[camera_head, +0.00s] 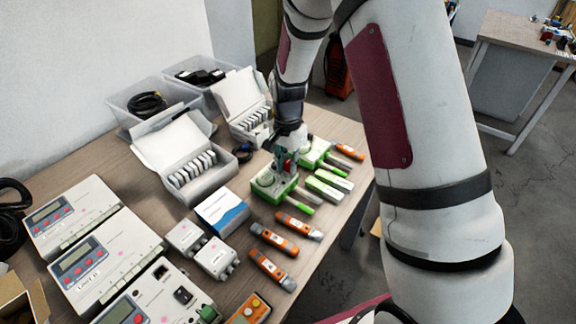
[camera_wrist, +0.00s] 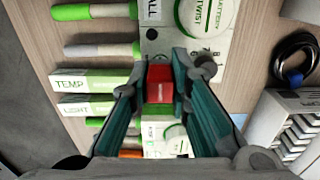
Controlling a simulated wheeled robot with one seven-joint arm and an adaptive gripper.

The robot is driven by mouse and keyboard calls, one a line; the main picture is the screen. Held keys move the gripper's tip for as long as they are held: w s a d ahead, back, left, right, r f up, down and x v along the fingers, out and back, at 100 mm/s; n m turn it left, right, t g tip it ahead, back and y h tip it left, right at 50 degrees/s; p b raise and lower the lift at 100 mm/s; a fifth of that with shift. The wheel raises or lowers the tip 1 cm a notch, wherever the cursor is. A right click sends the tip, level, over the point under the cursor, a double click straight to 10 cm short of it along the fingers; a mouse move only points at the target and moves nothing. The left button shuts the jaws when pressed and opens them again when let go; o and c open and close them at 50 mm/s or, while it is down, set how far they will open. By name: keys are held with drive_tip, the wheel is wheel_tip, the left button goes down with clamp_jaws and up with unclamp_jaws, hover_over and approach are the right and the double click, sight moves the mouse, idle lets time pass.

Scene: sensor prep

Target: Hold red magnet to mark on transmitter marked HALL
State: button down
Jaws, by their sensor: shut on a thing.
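My gripper (camera_head: 287,166) is shut on the red magnet (camera_wrist: 159,85), which sits between the fingertips (camera_wrist: 158,84) in the wrist view. A bit of red also shows at the fingertips in the head view. The transmitter marked HALL (camera_wrist: 158,18) is white with a round battery cap (camera_wrist: 207,17); its label is cut off at the top of the wrist view. A small dark dot (camera_wrist: 152,34) shows on it near the magnet. In the head view this looks like the nearer green-edged transmitter (camera_head: 268,183), beneath my gripper. I cannot tell whether the magnet touches it.
Another transmitter (camera_head: 315,150) stands behind. Boxes marked TEMP (camera_wrist: 84,82) and LIGHT (camera_wrist: 86,108) lie beside them, with several pen-shaped tools around. Open white boxes of cards (camera_head: 188,170) and a black cable coil (camera_head: 243,152) stand at left. The table edge is at right.

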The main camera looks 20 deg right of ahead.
drive_tip(key=shift+r+p, duration=1.55)
drive_tip(key=shift+r, duration=1.6)
